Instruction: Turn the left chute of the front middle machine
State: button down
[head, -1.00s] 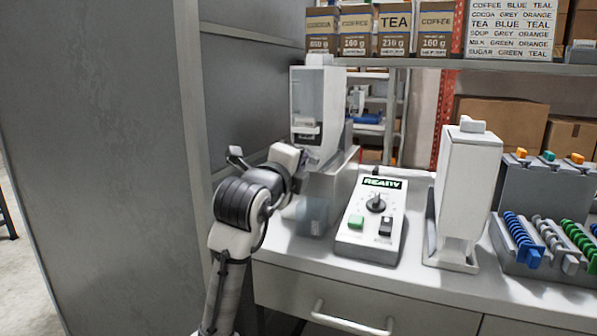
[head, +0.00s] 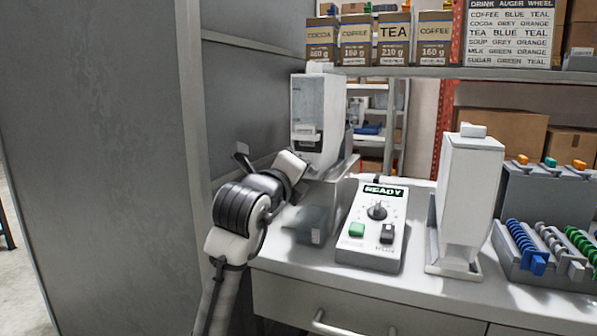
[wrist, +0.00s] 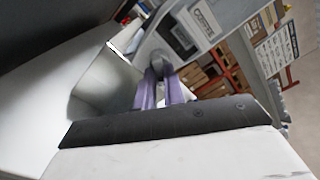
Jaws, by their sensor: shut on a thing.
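A white dispenser machine (head: 318,105) with a clear front and a dark slot stands at the back left of the counter, and its grey body shows in the wrist view (wrist: 235,12) with a label. My gripper (wrist: 160,76) has its two purple fingers shut on a small grey rounded part (wrist: 160,66), seemingly the chute, at the machine's lower front. In the head view my wrist hides the fingers and this part. I cannot tell how far the chute is turned.
A grey translucent container (head: 311,226) stands below the machine. A control box (head: 372,228) reading READY is right of it, then a white hopper (head: 470,190) and a rack of coloured augers (head: 545,262). A grey panel (head: 100,150) is close on the left.

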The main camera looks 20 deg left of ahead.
jog(key=c, duration=1.5)
grip_release()
jog(key=s, duration=0.7)
jog(key=s+b, duration=0.1)
jog(key=s, duration=0.5)
jog(key=shift+s+a, duration=0.2)
jog(key=shift+s, duration=0.2)
